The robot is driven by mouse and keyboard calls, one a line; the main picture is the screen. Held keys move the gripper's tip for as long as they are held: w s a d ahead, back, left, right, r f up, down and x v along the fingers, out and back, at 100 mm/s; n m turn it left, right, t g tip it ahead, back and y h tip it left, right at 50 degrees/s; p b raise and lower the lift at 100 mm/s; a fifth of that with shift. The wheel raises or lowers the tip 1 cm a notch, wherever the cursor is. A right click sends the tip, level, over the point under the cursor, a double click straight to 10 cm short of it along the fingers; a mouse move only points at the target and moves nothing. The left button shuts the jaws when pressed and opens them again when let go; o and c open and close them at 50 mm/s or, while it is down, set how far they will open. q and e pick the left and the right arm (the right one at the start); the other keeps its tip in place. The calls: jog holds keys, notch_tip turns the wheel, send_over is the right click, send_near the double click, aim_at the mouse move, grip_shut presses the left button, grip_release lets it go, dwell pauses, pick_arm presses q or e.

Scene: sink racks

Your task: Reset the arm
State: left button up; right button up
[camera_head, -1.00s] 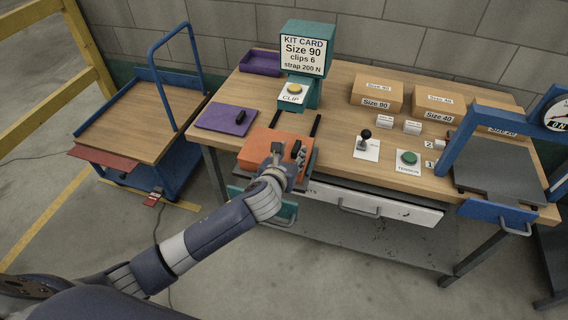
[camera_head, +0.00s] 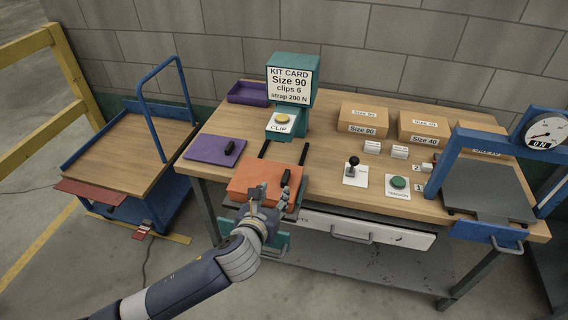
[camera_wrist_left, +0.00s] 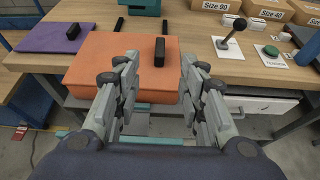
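My left gripper (camera_head: 268,196) is at the front edge of the orange block (camera_head: 262,179) on the bench. In the left wrist view its fingers (camera_wrist_left: 156,85) are spread apart with nothing between them. The orange block (camera_wrist_left: 110,62) lies just beyond the fingertips, with a black handle (camera_wrist_left: 160,51) standing on it. The block sits on a sliding tray below the teal clip press (camera_head: 292,90), which bears a kit card reading Size 90, clips 6, strap 200 N. My right gripper is not in view.
A purple mat (camera_head: 214,150) with a black handle lies to the left. A black-knobbed lever (camera_head: 353,166) and a green tension button (camera_head: 398,183) are to the right. Cardboard boxes (camera_head: 362,120) stand behind; a blue frame (camera_head: 448,165) stands at far right. A blue cart (camera_head: 125,155) is left.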

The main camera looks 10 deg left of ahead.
pick_arm(q)
jog(key=s+a+f+n+g, duration=0.2)
jog(key=s+f+n+g, duration=0.1)
jog(key=s+n, duration=0.7)
jog(key=s+a+f+n+g, duration=0.2)
jog(key=s+f+n+g, duration=0.2)
jog(key=s+n, duration=0.7)
jog(key=s+a+f+n+g, duration=0.25)
jog(key=s+n, duration=0.45)
jog(key=n, duration=0.6)
notch_tip(320, 180, down, 26)
jog(key=s+g, duration=0.2)
jog(key=s+a+f+g, duration=0.1)
jog(key=s+a+f, duration=0.1)
jog(key=s+f, duration=1.5)
jog(key=shift+a, duration=0.4)
